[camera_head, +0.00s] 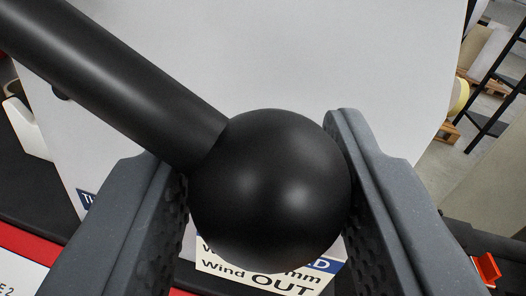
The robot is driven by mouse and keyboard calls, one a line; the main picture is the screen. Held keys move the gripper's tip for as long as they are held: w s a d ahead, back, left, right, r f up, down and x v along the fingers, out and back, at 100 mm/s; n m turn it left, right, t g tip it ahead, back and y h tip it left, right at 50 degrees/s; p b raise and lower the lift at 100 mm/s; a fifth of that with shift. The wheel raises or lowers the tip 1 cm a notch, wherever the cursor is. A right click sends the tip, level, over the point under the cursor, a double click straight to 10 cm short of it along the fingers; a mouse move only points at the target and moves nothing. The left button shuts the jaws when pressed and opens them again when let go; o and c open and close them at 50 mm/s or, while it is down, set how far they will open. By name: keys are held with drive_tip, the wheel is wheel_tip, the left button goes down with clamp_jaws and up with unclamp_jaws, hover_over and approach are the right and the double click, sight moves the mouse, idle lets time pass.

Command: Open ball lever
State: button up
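The ball lever is a thick black rod (115,80) running from the upper left to a large round black ball (270,190) at the middle of the view. My gripper (262,180) has one grey finger on each side of the ball. The textured pads meet the ball's left and right edges with no clear gap, so it looks shut on the ball. The far end of the rod is out of view at the upper left.
A large pale grey panel (300,50) lies behind the ball. A label with "Wind OUT" (255,278) shows partly below the ball. A red strip (30,245) is at lower left, an orange part (487,268) at lower right. A dark rack (490,110) stands at far right.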

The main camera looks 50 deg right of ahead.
drive_tip(key=shift+r, duration=0.1)
clamp_jaws()
drive_tip(key=shift+s+d+r+n+p, duration=0.15)
drive_tip(key=shift+r+n+p, duration=0.15)
drive_tip(key=shift+r, duration=0.25)
drive_tip(key=shift+s+d+r+n+p, duration=0.1)
drive_tip(key=shift+r+n+p, duration=0.1)
drive_tip(key=shift+r+n, duration=0.25)
drive_tip(key=r+n+p, duration=0.1)
drive_tip(key=r+n, duration=0.1)
drive_tip(key=r+n+g+p, duration=0.1)
drive_tip(key=r+n, duration=0.1)
drive_tip(key=r, duration=0.1)
drive_tip(key=shift+s+d+r+n, duration=0.1)
drive_tip(key=shift+s+r+n, duration=0.15)
drive_tip(key=shift+r, duration=0.1)
drive_tip(key=shift+w+r+n+g+p, duration=0.25)
drive_tip(key=shift+r+n+p, duration=0.2)
drive_tip(key=shift+r+n, duration=0.35)
drive_tip(key=shift+w+a+r+n+g+p, duration=0.2)
drive_tip(key=shift+a+r+n+p, duration=0.05)
drive_tip(key=shift+r+n, duration=0.3)
drive_tip(key=shift+w+a+r+n+g+p, duration=0.15)
drive_tip(key=shift+a+r+n+p, duration=0.05)
drive_tip(key=shift+r+n, duration=0.3)
drive_tip(key=shift+w+a+r+n, duration=0.1)
drive_tip(key=shift+a+r+n, duration=0.05)
drive_tip(key=shift+r+n, duration=0.1)
